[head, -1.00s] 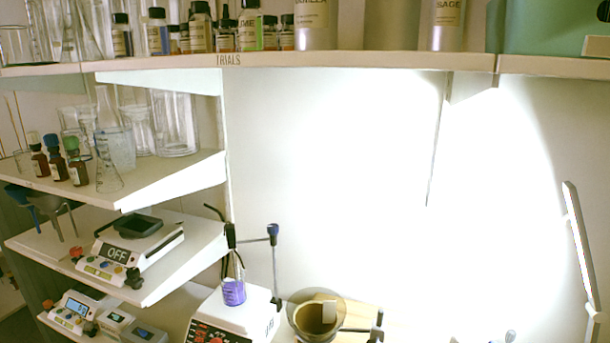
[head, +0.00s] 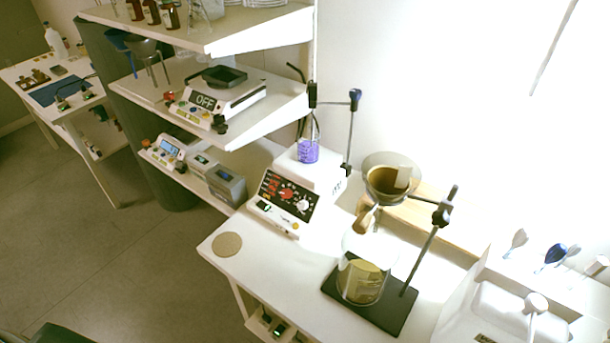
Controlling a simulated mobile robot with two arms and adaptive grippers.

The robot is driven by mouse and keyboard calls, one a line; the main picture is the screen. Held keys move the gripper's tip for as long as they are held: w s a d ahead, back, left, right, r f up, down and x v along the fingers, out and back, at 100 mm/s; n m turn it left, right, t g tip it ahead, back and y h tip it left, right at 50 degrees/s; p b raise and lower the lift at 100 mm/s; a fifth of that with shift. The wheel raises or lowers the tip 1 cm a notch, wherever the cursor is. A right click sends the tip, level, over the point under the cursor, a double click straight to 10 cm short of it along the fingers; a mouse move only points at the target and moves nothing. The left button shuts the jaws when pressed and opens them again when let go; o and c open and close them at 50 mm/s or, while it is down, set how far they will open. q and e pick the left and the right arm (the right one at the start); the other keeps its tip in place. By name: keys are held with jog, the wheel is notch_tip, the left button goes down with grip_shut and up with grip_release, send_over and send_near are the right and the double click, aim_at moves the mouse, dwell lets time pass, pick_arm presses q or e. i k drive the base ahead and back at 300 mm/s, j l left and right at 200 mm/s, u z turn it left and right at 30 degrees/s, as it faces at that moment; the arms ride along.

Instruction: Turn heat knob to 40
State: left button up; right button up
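The white hotplate (head: 322,178) stands on the bench in the middle of the head view. Its black front panel (head: 273,183) carries red displays, a red knob (head: 286,194) and a white knob (head: 303,206). The display digits and knob labels are too small to read, so I cannot tell which knob is for heat or its setting. A flask of purple liquid (head: 308,151) stands on the hotplate, with a probe on a clamp stand (head: 351,130) beside it. Neither of my grippers is in view.
A filter funnel (head: 387,180) on a stand holds a brown filter above a beaker of yellow liquid (head: 361,281), right of the hotplate. A cork disc (head: 227,244) lies at the bench's front left. Shelves (head: 262,122) with a balance reading OFF (head: 215,96) overhang the left side. Open floor lies left.

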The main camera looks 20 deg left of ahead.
aim_at(286, 193)
jog(key=z, duration=0.4)
jog(key=j+z, duration=1.1)
jog(key=k+j, duration=0.05)
jog(key=j, duration=0.05)
